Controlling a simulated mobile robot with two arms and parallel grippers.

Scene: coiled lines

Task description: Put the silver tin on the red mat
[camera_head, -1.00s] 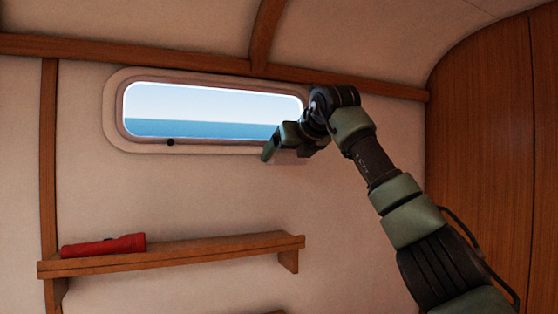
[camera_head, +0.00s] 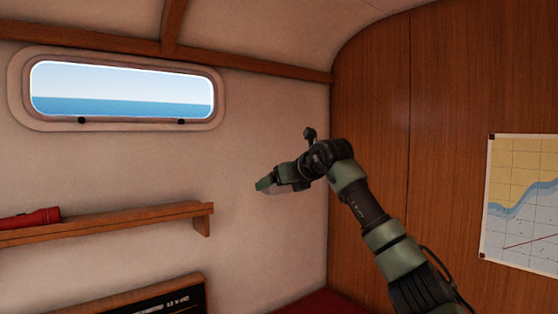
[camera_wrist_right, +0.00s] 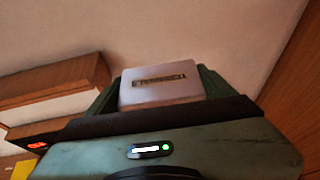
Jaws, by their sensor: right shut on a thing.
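The silver tin (camera_wrist_right: 162,87) shows in the right wrist view as a pale metallic box with dark lettering, held between the green fingers. My right gripper (camera_head: 268,186) is shut on it, raised in the air in front of the cream wall in the head view. The tin is mostly hidden behind the gripper there. I cannot make out the red mat. A dark red surface (camera_head: 328,303) shows at the bottom edge of the head view, but I cannot tell what it is. My left gripper is not in view.
A wooden shelf (camera_head: 130,223) with a red torch (camera_head: 32,217) is on the wall at left, below a window (camera_head: 120,92). A dark lettered panel (camera_head: 150,302) is lower down. A chart (camera_head: 525,203) hangs on the wood wall at right.

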